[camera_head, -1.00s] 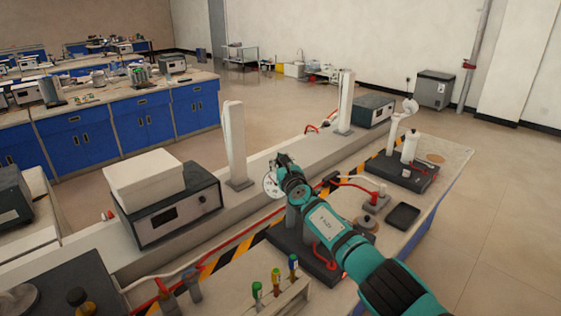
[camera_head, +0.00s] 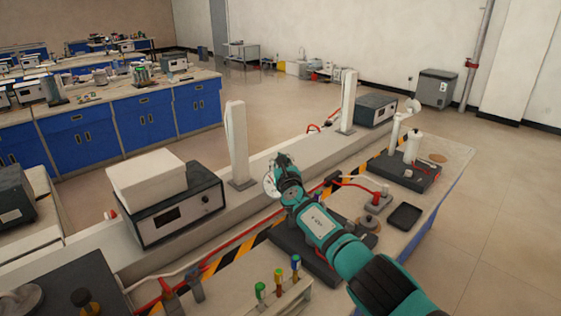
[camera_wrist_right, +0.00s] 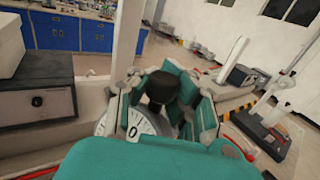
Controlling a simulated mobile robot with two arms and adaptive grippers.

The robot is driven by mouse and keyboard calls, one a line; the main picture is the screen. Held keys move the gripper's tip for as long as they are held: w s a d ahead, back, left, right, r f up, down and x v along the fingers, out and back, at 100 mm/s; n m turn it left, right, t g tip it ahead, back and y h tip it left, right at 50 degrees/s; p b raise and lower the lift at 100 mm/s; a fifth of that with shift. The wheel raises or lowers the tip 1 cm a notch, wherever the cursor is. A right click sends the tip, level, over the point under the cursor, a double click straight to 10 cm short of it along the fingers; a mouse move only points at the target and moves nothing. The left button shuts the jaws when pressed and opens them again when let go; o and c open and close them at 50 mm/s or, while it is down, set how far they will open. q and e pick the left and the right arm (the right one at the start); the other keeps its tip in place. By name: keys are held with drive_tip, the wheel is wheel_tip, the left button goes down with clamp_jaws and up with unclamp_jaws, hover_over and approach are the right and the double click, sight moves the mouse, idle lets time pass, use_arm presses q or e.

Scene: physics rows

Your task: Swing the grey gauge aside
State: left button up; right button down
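The gauge has a round white dial with a grey rim (camera_head: 269,186) and shows at the left side of my right gripper (camera_head: 283,163) in the head view. In the right wrist view the dial (camera_wrist_right: 137,124), with a "0" on it, is partly covered by my teal wrist. A black knob-like part (camera_wrist_right: 160,88) stands between the fingers of my right gripper (camera_wrist_right: 165,100), with the dial just below and left. Whether the fingers press on it cannot be told. My arm hides the gauge's mount. My left gripper is not in view.
A dark box with a display (camera_head: 178,208) and a white block on top stands left of the gauge. A white post (camera_head: 237,145) rises behind it. A rack with coloured-cap tubes (camera_head: 281,290) is in front. A black tray (camera_head: 405,216) and a bottle stand (camera_head: 409,172) are to the right.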

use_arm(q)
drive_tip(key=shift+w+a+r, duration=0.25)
use_arm(e)
drive_tip(key=shift+w+a+r+h, duration=0.15)
drive_tip(key=shift+a+r+h, duration=0.1)
drive_tip(key=shift+a+h, duration=0.4)
idle(1.4)
drive_tip(key=shift+a, duration=0.1)
drive_tip(key=c, duration=1.1)
unclamp_jaws()
drive_tip(key=shift+s+a+r, duration=0.2)
drive_tip(key=shift+s+d+m, duration=0.15)
drive_tip(key=shift+s+m, duration=0.05)
drive_tip(key=shift+m, duration=0.1)
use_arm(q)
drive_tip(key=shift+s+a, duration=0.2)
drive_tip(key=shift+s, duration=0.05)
use_arm(e)
drive_tip(key=shift+d, duration=0.1)
drive_tip(key=shift+w, duration=0.1)
